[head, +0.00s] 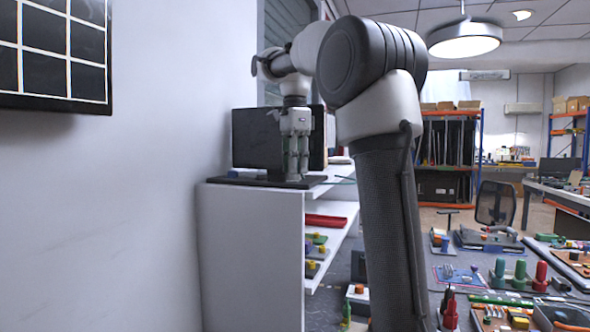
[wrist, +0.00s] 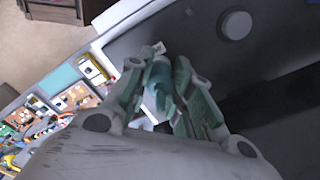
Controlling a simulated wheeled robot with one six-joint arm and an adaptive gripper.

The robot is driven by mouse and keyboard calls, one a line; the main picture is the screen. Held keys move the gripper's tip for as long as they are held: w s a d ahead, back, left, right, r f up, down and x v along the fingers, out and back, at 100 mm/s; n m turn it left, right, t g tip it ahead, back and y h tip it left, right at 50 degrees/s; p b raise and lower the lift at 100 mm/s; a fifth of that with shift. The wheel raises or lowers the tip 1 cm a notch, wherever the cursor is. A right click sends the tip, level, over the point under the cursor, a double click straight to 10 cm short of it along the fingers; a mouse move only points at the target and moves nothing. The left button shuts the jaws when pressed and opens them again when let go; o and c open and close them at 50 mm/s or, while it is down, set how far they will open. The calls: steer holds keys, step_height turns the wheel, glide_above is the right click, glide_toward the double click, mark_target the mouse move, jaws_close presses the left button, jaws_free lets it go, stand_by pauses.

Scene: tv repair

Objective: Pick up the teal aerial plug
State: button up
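In the head view my gripper (head: 298,178) points down just above the black base on top of the white shelf unit, in front of a dark screen. Its two fingers are close together with a narrow gap. In the wrist view my gripper (wrist: 158,66) has a teal piece, which looks like the aerial plug (wrist: 160,84), between its greenish fingers. The piece nearly fills the gap. I cannot tell whether both fingers press on it. In the head view the plug cannot be made out.
The dark screen (head: 252,140) stands close behind my gripper. A round grey disc (wrist: 235,25) lies on the dark surface. Cluttered benches fill the right.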

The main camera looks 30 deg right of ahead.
steer(key=shift+c, duration=1.1)
steer(key=shift+r, duration=0.1)
steer(key=shift+r, duration=0.55)
steer(key=shift+s+a+r, duration=0.15)
steer(key=shift+a+r, duration=0.05)
steer(key=shift+r, duration=0.4)
steer(key=shift+s+a+r, duration=0.1)
steer(key=shift+a+r, duration=0.05)
steer(key=shift+r, duration=0.45)
steer(key=s+a, duration=1)
steer(key=a, duration=0.3)
steer(key=shift+s+a, duration=0.25)
steer(key=shift+s, duration=0.05)
